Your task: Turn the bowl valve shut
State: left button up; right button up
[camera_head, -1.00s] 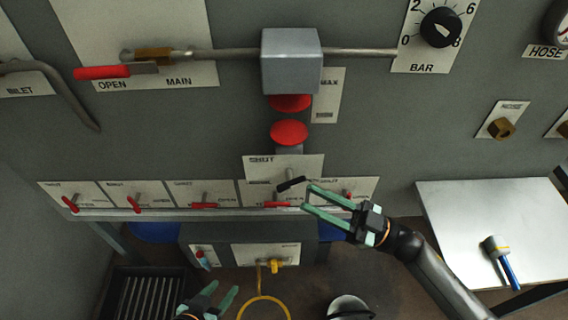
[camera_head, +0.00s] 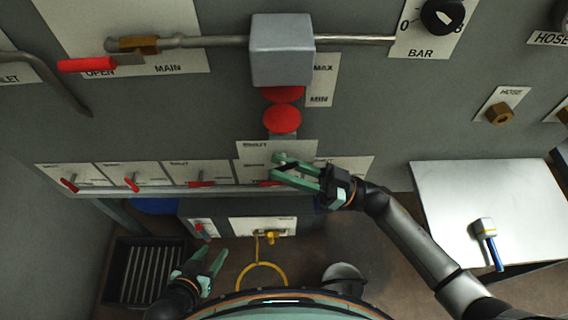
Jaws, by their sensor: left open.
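A white plate marked SHUT (camera_head: 300,150) is on the grey panel, below a red knob. The bowl valve's own label is too small to read. The valve at this plate is largely hidden behind my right gripper (camera_head: 274,166). Its green fingers lie across the plate's lower part, with a gap between them. I cannot tell whether they touch or hold the lever. My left gripper (camera_head: 213,260) is open and empty, low in front of the panel, near the yellow hose (camera_head: 243,274).
Several red-levered valves (camera_head: 131,184) line the panel to the left. A grey box (camera_head: 282,50) and red knob (camera_head: 282,118) are above my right gripper. A white side table (camera_head: 450,215) at right holds a blue-handled tool (camera_head: 490,246).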

jog(key=shift+a, duration=0.1)
grip_shut()
dwell(0.3)
